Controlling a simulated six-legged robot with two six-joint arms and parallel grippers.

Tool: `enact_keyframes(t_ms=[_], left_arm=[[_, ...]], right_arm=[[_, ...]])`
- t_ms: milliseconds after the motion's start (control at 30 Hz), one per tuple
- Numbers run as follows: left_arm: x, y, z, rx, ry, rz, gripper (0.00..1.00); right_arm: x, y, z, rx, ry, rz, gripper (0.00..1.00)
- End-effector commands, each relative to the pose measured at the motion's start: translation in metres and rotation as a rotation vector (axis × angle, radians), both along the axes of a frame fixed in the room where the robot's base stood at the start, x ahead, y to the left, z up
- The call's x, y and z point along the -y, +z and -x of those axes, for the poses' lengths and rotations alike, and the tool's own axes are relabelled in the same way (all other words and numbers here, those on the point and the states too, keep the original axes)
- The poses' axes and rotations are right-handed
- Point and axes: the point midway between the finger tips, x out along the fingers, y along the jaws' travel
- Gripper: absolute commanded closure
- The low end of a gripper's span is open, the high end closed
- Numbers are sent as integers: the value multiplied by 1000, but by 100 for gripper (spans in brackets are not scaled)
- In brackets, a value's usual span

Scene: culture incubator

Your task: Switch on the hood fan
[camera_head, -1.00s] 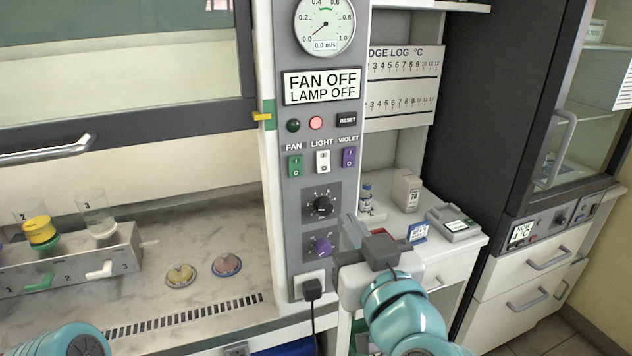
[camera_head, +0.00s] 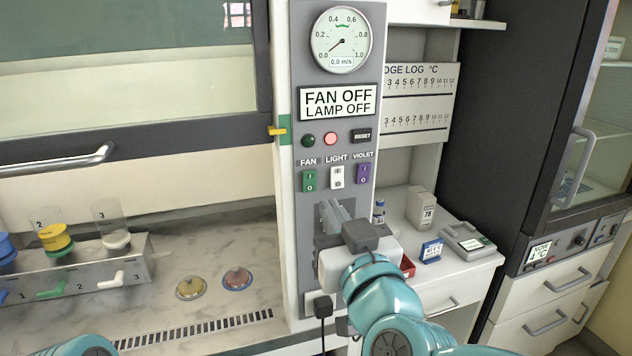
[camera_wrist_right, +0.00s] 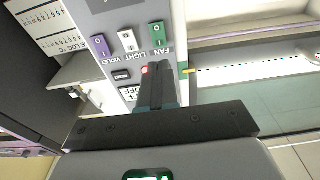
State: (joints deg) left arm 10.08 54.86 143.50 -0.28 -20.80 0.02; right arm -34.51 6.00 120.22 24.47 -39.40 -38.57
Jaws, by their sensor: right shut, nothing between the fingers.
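The green FAN switch (camera_head: 309,180) is on the grey hood panel (camera_head: 300,225), left of the white LIGHT switch (camera_head: 337,177) and the purple VIOLET switch (camera_head: 362,174). The display (camera_head: 338,103) reads FAN OFF, LAMP OFF. The round gauge (camera_head: 340,41) reads 0.0 m/s. My right gripper (camera_head: 331,207) is shut and empty, just below the switches, hiding the dials. In the right wrist view, the FAN switch (camera_wrist_right: 158,34) shows upside down beyond the shut fingers (camera_wrist_right: 158,70). I cannot tell if they touch the panel. My left gripper is outside the view.
A dark green button (camera_head: 308,140), a pink button (camera_head: 330,138) and RESET (camera_head: 362,136) sit above the switches. A black plug (camera_head: 323,306) is low on the panel. A rack (camera_head: 75,272) with cups stands in the hood at left. A side counter (camera_head: 450,266) holds small items.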

Motion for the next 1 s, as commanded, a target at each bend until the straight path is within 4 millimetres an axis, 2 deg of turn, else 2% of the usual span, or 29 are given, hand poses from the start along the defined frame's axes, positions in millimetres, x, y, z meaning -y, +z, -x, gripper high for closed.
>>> enact_keyframes(t_ms=[33,200,400,567,867,1000], left_arm=[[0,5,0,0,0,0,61],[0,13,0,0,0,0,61],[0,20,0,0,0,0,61],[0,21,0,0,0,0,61],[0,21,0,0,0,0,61],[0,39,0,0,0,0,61]], right_arm=[[-3,2,-12,-3,-2,2,100],[-14,7,-44,-2,-1,1,100],[-22,10,-67,-1,1,0,100],[-24,10,-73,-1,0,-1,100],[-24,10,-73,-1,0,-1,100],[-25,18,-77,-29,0,10,100]])
